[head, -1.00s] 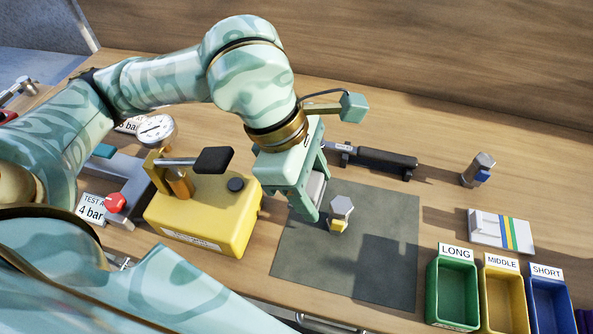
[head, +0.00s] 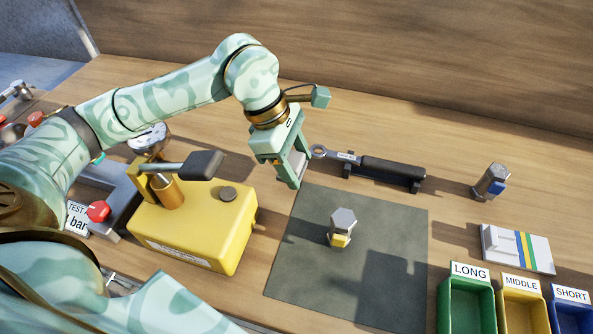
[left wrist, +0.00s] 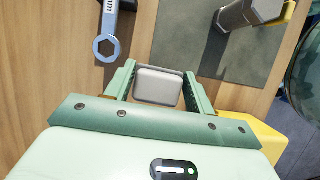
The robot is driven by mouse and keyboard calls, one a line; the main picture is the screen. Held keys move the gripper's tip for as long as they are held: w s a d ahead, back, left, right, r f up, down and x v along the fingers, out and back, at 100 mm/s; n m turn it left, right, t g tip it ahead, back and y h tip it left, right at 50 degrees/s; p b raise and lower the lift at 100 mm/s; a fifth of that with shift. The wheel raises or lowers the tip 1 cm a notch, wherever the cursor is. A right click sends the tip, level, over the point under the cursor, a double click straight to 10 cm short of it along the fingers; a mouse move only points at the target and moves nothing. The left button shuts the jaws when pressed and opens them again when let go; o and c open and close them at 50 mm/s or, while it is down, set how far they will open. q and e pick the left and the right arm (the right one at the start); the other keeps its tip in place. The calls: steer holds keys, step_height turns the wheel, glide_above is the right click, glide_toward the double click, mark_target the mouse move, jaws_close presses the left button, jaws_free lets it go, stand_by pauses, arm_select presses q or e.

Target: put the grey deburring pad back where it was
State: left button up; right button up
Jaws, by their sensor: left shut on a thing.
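The grey deburring pad (left wrist: 159,86) is a small rounded block between the fingers of my left gripper (left wrist: 159,92) in the left wrist view. The left gripper is shut on it. In the head view my left gripper (head: 289,178) hangs near the upper left corner of the dark grey mat (head: 385,235), and its fingers mostly hide the pad. Whether the pad touches the table I cannot tell. My right gripper is not in view.
A hex-headed valve part (head: 342,224) with a yellow band stands on the mat. A torque wrench (head: 390,171) rests on a stand behind it. A yellow pump box (head: 205,222) is left of the mat. Green (head: 466,305), yellow (head: 523,310) and blue bins stand at right.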

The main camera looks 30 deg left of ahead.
mark_target(295, 171)
arm_select(q)
steer(key=f, duration=0.1)
steer(key=f+b, duration=0.1)
steer(key=shift+w+a+f, duration=0.2)
steer(key=shift+f, duration=0.2)
steer(key=shift+w+f, duration=0.1)
steer(key=shift+f, duration=0.3)
steer(key=shift+f, duration=0.25)
steer(key=o, duration=1)
steer(key=shift+o, duration=0.2)
steer(key=shift+r, duration=0.1)
